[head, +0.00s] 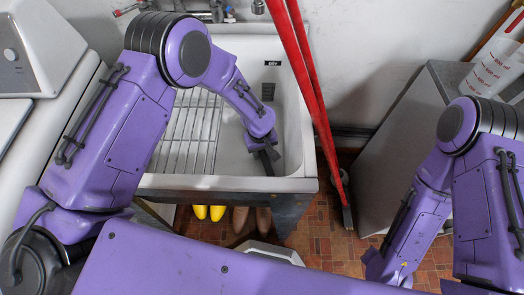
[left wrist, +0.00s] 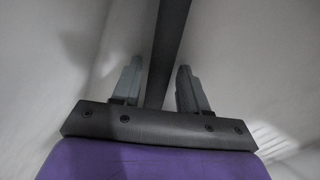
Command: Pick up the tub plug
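The white utility tub (head: 302,120) stands at the back centre in the head view. My left arm reaches over it, and my left gripper (head: 266,160) points down inside, near the right front. In the left wrist view the two grey fingers of my left gripper (left wrist: 157,75) stand apart. A long dark bar (left wrist: 170,35) runs between them, with small gaps on both sides. I cannot tell whether this bar is the tub plug or part of it. No plug shows clearly elsewhere.
A wire rack (head: 187,135) covers the tub's left part. Red poles (head: 307,75) lean along its right side. Yellow boots (head: 209,212) and brown shoes (head: 251,220) stand below the front. A grey cabinet (head: 385,160) stands to the right.

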